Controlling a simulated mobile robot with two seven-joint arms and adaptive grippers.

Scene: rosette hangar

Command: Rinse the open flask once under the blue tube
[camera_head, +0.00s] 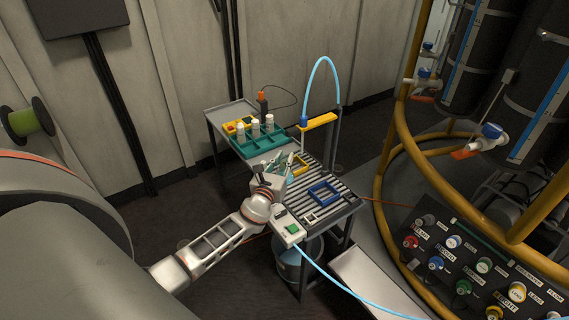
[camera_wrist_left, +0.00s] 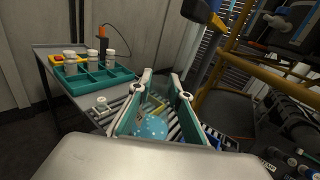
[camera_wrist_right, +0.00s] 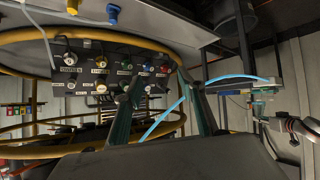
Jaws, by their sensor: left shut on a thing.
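My left gripper (camera_head: 284,166) is over the slatted bench top, beside the teal rack. In the left wrist view its fingers (camera_wrist_left: 150,112) are shut on a pale blue, speckled thing (camera_wrist_left: 152,127), which I take for the open flask; its mouth and contents are not clear. The held thing is apart from the tube end, nearer the front. My right gripper (camera_wrist_right: 165,105) is open and empty; the head view does not show it.
The teal rack (camera_head: 243,152) holds several white-capped bottles. A blue frame (camera_head: 322,193) lies on the slats (camera_head: 337,210). A box with a green button (camera_head: 289,230) is at the bench front. Yellow rails (camera_head: 388,165) and a control panel (camera_head: 480,262) stand at right.

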